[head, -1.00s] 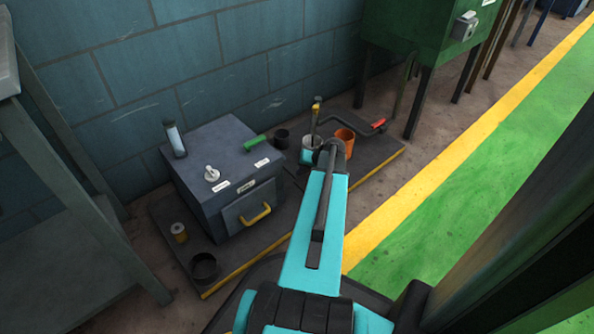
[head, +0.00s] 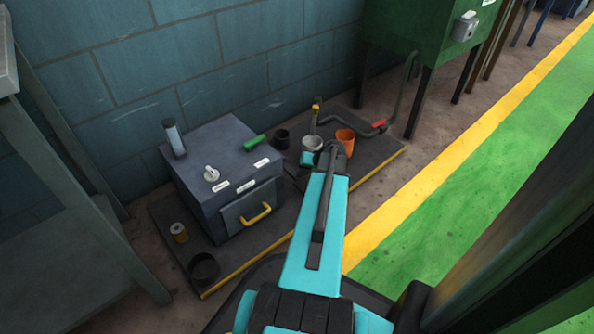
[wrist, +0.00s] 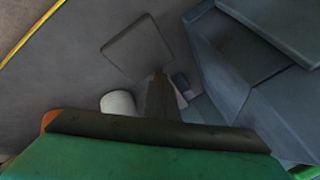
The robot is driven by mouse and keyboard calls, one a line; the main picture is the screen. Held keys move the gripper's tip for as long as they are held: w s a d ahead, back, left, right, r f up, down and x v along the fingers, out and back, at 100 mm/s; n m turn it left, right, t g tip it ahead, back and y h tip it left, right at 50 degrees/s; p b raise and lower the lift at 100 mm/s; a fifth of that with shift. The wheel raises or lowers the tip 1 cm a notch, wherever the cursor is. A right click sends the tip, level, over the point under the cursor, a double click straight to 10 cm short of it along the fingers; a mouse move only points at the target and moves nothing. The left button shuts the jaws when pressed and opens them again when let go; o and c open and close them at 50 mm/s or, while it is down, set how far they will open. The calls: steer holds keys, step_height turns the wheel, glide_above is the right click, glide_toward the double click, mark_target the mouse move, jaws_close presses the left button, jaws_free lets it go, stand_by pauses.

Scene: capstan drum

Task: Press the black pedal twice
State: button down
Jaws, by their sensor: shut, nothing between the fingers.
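A dark, flat, rounded-square plate (wrist: 138,48), which looks like the black pedal, shows in the wrist view above the platform. In the head view I cannot make it out; my arm covers that part of the platform. My gripper (wrist: 157,77) is shut and empty in the wrist view. Its tip overlaps the plate's near edge in the picture; I cannot tell whether they touch. In the head view the fingers are hidden behind the end of my arm.
A grey box (head: 222,175) with a yellow handle stands left of my arm. The yellow-edged platform (head: 375,165) is clear at right.

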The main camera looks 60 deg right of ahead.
steer(key=shift+w+d+r, duration=0.1)
step_height(320, 180, up, 6)
steer(key=w+p, duration=0.1)
steer(key=p, duration=0.3)
steer(key=shift+w+d+p, duration=0.15)
steer(key=shift+d+p, duration=0.05)
steer(key=shift+p, duration=0.15)
stand_by(0.8)
stand_by(0.4)
